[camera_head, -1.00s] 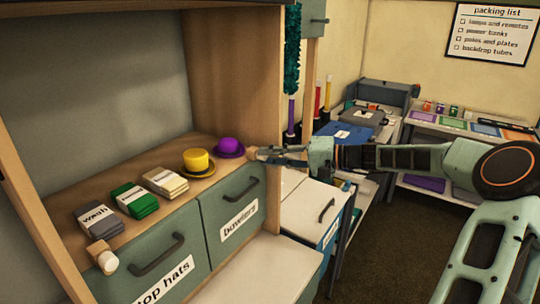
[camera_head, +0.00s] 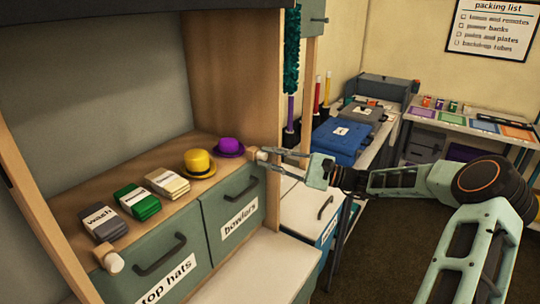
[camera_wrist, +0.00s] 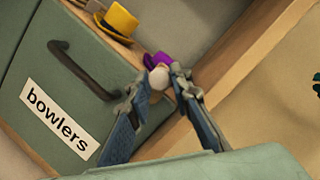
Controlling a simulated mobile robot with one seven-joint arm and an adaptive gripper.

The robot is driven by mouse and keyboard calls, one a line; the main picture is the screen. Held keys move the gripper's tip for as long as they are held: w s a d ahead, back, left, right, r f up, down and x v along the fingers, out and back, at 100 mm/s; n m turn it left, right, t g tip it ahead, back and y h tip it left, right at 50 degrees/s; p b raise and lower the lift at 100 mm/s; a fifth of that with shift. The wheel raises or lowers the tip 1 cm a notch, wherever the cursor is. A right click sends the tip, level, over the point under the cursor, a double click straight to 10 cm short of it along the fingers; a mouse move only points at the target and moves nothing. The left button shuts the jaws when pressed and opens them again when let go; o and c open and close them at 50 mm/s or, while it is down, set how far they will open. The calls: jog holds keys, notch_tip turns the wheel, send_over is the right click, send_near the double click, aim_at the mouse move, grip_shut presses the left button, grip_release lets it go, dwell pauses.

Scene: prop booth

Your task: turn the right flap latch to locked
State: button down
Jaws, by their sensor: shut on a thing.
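The right flap latch (camera_head: 260,154) is a pale knob on a wooden piece at the right end of the cabinet's front edge, beside the "bowlers" flap (camera_head: 232,208). My gripper (camera_head: 268,157) reaches it from the right, with its two fingers spread around the knob. In the wrist view the latch's round pale end (camera_wrist: 160,77) sits between the fingertips (camera_wrist: 161,82), which are shut on it. The fingers hide part of the latch, and I cannot tell its exact turn. The left flap latch (camera_head: 112,262) has a similar pale knob beside the "top hats" flap (camera_head: 165,268).
A yellow hat (camera_head: 198,164) and a purple hat (camera_head: 229,147) stand on the shelf close to the latch. A wooden post (camera_head: 309,85) rises behind my gripper. A white-topped cabinet (camera_head: 312,205) stands below my gripper. Dark handles stick out from the flaps.

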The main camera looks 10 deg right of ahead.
jog(key=shift+f+m+t+p, duration=0.1)
jog(key=shift+m+t+p, duration=0.3)
jog(key=shift+m, duration=0.8)
jog(key=c, duration=1.8)
grip_release()
jog(key=shift+o, duration=0.2)
jog(key=shift+s+d, duration=0.1)
jog(key=v, duration=1.1)
jog(key=shift+s+d+f, duration=0.25)
jog(key=shift+d, duration=0.05)
